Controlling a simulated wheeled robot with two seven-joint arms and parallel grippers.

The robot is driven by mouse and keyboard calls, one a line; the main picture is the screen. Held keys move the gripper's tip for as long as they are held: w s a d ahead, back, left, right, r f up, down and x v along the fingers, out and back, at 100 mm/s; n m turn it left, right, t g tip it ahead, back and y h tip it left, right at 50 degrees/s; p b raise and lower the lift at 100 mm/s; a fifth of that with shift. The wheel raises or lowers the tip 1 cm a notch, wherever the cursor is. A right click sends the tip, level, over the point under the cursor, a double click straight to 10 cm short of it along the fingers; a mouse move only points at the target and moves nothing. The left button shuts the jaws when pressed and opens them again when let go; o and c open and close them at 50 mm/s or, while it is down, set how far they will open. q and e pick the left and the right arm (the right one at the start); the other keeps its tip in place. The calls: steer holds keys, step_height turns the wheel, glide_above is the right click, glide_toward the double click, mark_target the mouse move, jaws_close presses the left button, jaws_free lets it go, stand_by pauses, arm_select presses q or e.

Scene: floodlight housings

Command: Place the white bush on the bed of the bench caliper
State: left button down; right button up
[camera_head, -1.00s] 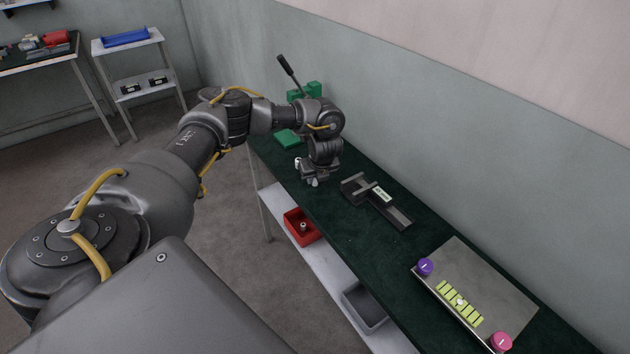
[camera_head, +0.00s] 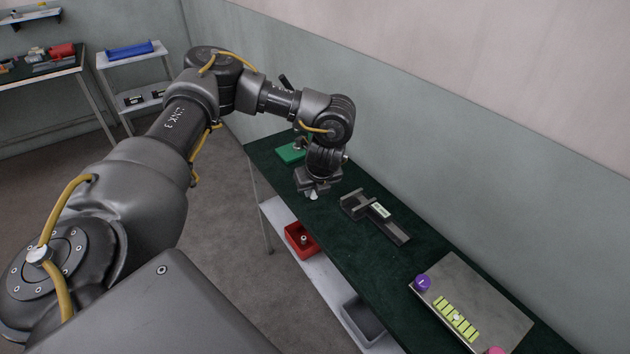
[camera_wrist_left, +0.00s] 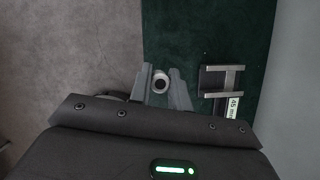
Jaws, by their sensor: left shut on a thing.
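My left gripper (camera_head: 314,192) is shut on the white bush (camera_head: 313,196), which shows as a small pale tip below the fingers. In the left wrist view the bush (camera_wrist_left: 161,83) is a white ring with a dark bore, held between the two grey fingers of the gripper (camera_wrist_left: 164,86). The bench caliper (camera_head: 374,214) is a dark grey device with upright jaws and a small lit readout, lying on the green bench top to the right of the gripper. It also shows in the left wrist view (camera_wrist_left: 222,94), apart from the bush. My right gripper is not in view.
The green bench top (camera_head: 345,238) is clear around the caliper. A grey plate (camera_head: 480,292) with yellow-green blocks and a purple knob lies nearer. A green block (camera_head: 291,153) stands behind the gripper. A red bin (camera_head: 300,240) and a grey bin (camera_head: 362,322) sit on the lower shelf.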

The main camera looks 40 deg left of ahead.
mark_target(313, 196)
arm_select(q)
steer(key=shift+s+d+r, duration=0.45)
steer(key=shift+s+d, duration=0.25)
steer(key=shift+s, duration=0.2)
steer(key=shift+s+d+r, duration=0.45)
steer(key=shift+s+d, duration=0.2)
steer(key=shift+s, duration=0.2)
steer(key=shift+d+r+n+g, duration=0.15)
steer(key=shift+d+n+g, duration=0.15)
steer(key=shift+n, duration=0.3)
steer(key=s+d+r+n+g+h, duration=0.2)
steer(key=d+r+n, duration=0.3)
steer(key=n, duration=0.6)
steer(key=s+d+r+n+g+h, duration=0.2)
steer(key=s+d+r+n+g, duration=0.1)
steer(key=d+n, duration=0.6)
steer(key=r+n+g, duration=0.1)
steer(key=n, duration=0.1)
steer(key=shift+d+r+n, duration=0.25)
steer(key=shift+r+n, duration=0.15)
